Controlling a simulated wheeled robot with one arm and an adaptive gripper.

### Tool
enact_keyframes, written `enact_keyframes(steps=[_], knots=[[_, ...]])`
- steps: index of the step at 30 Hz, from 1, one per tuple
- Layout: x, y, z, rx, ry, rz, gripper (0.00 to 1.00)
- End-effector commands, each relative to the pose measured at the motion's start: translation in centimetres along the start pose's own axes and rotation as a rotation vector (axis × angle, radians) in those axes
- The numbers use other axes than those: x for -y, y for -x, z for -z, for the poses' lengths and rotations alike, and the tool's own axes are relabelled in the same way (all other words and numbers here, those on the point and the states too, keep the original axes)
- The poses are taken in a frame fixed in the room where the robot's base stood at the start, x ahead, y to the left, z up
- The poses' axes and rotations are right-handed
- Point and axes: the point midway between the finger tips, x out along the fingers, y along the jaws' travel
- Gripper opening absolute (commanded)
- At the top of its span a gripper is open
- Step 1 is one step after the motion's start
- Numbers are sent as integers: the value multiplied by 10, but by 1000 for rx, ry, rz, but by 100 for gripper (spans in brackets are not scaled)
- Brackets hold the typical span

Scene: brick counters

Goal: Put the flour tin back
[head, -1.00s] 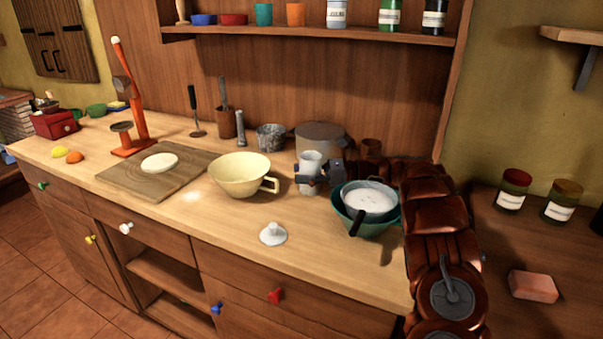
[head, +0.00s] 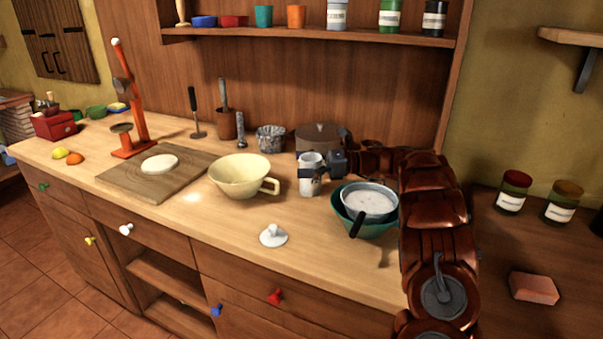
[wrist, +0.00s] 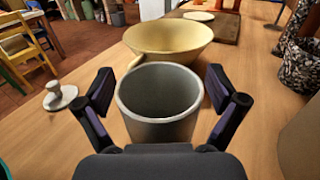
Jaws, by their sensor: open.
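A pale grey tin (head: 311,186), likely the flour tin, stands upright and lidless on the counter. In the wrist view the tin (wrist: 160,105) is open-topped and sits between the two spread fingers of my gripper (wrist: 160,108). A gap shows on either side of its rim. In the head view my gripper (head: 321,170) is around the tin, partly hiding it; no label can be read. A white knobbed lid (head: 273,237) lies on the counter in front, and the wrist view also shows it (wrist: 60,98).
A shelf (head: 300,35) above holds labelled jars (head: 389,16) and cups. A cream bowl (head: 240,176) stands left of the tin, a green bowl (head: 378,230) with a sieve to the right. A grey pot (head: 318,136) stands behind. The counter front is mostly clear.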

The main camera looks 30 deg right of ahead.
Motion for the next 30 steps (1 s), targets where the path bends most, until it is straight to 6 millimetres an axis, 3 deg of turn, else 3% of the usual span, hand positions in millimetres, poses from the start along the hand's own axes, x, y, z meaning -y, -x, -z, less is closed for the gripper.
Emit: enact_keyframes(steps=[6,15,30], knots=[[0,-1,-30,1,4,-1,95],[0,0,-59,1,0,0,95],[0,1,-66,2,-1,1,95]])
